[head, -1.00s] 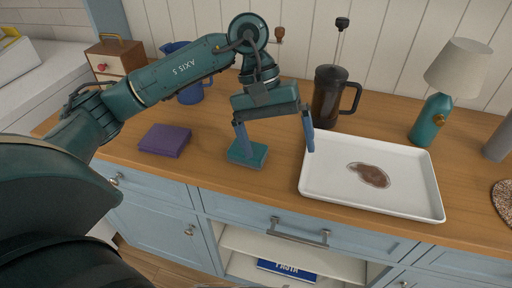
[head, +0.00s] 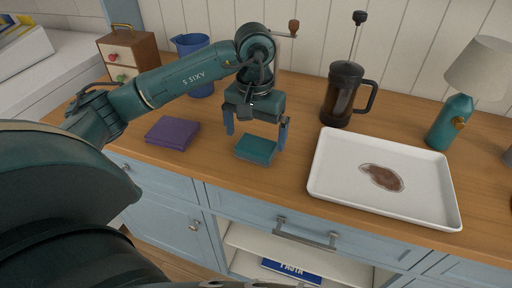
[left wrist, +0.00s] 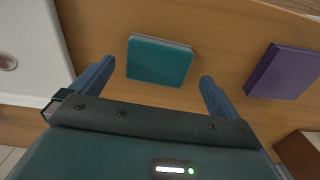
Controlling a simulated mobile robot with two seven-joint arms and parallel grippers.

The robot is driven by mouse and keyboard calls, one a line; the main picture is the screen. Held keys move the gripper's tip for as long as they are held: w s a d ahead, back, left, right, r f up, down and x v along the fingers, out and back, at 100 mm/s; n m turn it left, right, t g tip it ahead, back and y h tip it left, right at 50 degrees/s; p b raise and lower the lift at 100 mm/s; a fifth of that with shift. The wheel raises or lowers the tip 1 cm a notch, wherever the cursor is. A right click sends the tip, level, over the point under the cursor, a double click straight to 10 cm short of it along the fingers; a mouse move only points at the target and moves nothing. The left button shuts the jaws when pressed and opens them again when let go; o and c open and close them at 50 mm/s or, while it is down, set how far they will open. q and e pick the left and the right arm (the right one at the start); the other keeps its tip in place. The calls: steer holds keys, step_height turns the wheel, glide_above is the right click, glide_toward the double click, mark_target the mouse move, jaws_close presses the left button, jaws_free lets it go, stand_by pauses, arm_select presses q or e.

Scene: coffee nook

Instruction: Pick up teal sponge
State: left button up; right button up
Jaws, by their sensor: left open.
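The teal sponge (head: 256,149) lies flat on the wooden counter near its front edge, left of the white tray. It also shows in the left wrist view (left wrist: 160,60), just beyond the fingertips and between their lines. My left gripper (head: 257,138) is open and empty, with its blue fingers apart, above and slightly behind the sponge. In the left wrist view the two fingers (left wrist: 157,75) are wide apart, and neither touches the sponge. My right gripper is not in view.
A purple sponge-like block (head: 172,133) lies left of the teal sponge. The white tray (head: 325,185) with a brown stain (head: 381,177) is at right. A French press (head: 344,95), teal lamp (head: 452,122), blue pitcher (head: 199,87) and small drawer box (head: 123,57) stand farther back.

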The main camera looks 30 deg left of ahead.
mark_target(256, 144)
arm_select(q)
steer(key=shift+d+f, duration=0.1)
steer(key=shift+f, duration=1.75)
steer(key=c, duration=1)
